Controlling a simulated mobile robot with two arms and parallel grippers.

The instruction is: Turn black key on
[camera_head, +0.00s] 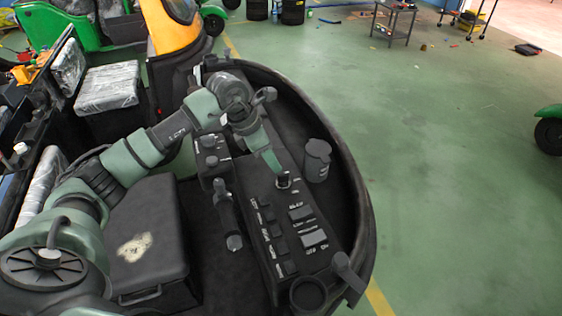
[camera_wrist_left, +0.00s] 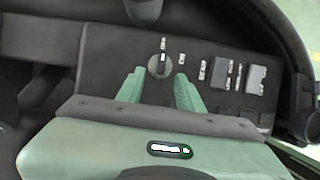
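The black key (camera_head: 283,180) is a round dark knob on the grey control panel, with a light mark across it. In the left wrist view the same key (camera_wrist_left: 160,66) lies just beyond and between my fingertips, its light mark pointing up toward a small label. My left gripper (camera_head: 272,163) reaches down to the panel right beside the key. In the left wrist view its two green fingers (camera_wrist_left: 159,88) are apart with nothing held between them; I cannot tell whether they touch the knob. My right gripper is out of view.
The control panel (camera_head: 277,219) carries several switches and rockers below the key. A dark cup-like cylinder (camera_head: 317,160) stands right of the key, and a lever (camera_head: 228,215) stands to its left. A black curved rim (camera_head: 362,222) encloses the panel.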

